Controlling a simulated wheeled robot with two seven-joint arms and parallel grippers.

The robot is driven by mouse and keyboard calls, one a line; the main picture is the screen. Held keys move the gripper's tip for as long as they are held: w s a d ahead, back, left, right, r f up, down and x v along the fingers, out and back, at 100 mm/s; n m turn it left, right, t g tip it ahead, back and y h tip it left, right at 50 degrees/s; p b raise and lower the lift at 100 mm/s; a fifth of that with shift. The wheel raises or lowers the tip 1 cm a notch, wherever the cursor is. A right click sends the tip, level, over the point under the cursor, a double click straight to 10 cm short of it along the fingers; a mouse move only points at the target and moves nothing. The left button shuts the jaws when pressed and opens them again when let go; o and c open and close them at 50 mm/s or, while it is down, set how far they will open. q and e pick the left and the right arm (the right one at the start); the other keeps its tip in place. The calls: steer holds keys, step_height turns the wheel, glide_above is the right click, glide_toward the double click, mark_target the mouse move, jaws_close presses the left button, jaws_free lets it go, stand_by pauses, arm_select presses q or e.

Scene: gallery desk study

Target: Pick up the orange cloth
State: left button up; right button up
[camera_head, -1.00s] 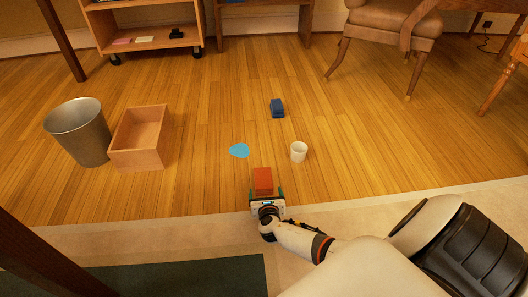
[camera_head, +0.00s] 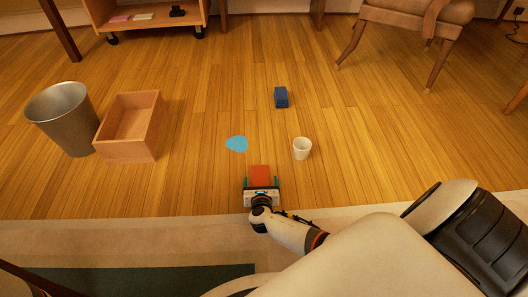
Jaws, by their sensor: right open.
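The orange cloth (camera_head: 260,174) looks like a small folded orange-red block on the wooden floor, near the edge of the pale carpet. My right gripper (camera_head: 261,183) is at its near side, open, with a finger to the left and a finger to the right of the cloth's near end. The gripper hides the cloth's near part, and I cannot tell whether the fingers touch it. My left gripper is not in view.
A light blue flat patch (camera_head: 237,144), a white cup (camera_head: 302,148) and a dark blue block (camera_head: 281,97) are on the floor beyond the cloth. A wooden box (camera_head: 131,150) and a metal bin (camera_head: 63,118) stand at the left. A chair (camera_head: 416,12) stands at the back right.

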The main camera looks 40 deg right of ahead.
steer(key=shift+a+r, duration=0.1)
steer(key=shift+r, duration=0.05)
steer(key=shift+c, duration=0.4)
steer(key=c, duration=1)
